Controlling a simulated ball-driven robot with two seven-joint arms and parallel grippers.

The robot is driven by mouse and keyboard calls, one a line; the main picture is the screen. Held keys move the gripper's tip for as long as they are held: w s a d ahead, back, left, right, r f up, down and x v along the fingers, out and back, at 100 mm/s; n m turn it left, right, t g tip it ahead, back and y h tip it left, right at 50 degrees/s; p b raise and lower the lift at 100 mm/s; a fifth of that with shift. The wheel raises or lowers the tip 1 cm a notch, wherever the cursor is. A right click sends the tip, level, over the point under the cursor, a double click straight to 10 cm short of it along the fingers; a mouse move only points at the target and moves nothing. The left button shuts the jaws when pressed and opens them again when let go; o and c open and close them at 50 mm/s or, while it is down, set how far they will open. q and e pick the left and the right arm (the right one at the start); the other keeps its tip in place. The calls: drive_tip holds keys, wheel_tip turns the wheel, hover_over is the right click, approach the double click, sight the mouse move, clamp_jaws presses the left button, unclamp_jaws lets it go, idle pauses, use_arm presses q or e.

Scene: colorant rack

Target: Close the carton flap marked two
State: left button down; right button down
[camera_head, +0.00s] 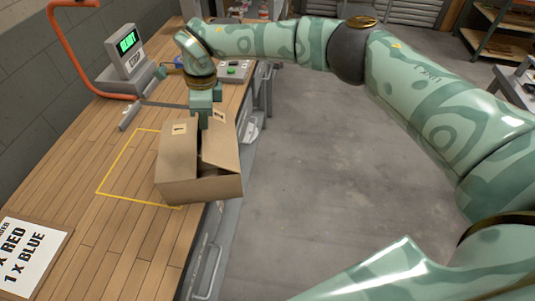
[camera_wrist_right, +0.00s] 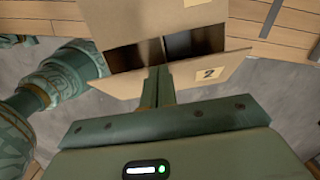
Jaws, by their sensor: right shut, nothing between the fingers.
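The open cardboard carton (camera_head: 190,190) stands at the right edge of the wooden bench. The flap marked two (camera_wrist_right: 215,72) is raised at the near side of the opening in the right wrist view, with a dark gap behind it. In the head view I cannot tell this flap for certain. Another labelled flap (camera_head: 178,150) shows at the carton's left. My right gripper (camera_head: 207,117) is at the carton's far side, pointing down. Its shut, empty fingers (camera_wrist_right: 158,85) overlap the flap left of its label; contact is unclear. My left gripper is out of view.
A yellow outline (camera_head: 117,166) marks the bench around the carton's left. A scale with a green display (camera_head: 127,42) and a grey box with a green button (camera_head: 233,70) stand farther back. A printed sign (camera_head: 30,258) lies near left. Open floor is right of the bench.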

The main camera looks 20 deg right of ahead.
drive_tip(key=shift+w+a+f+b, duration=0.2)
drive_tip(key=shift+a+f+b, duration=0.5)
drive_tip(key=shift+f, duration=0.15)
drive_tip(key=shift+w+a+f+b, duration=0.15)
drive_tip(key=shift+a+f+b, duration=0.45)
drive_tip(key=shift+f+b, duration=0.25)
drive_tip(key=shift+w+a+f+b, duration=0.2)
drive_tip(key=shift+a+f+b, duration=0.45)
drive_tip(key=shift+f, duration=0.25)
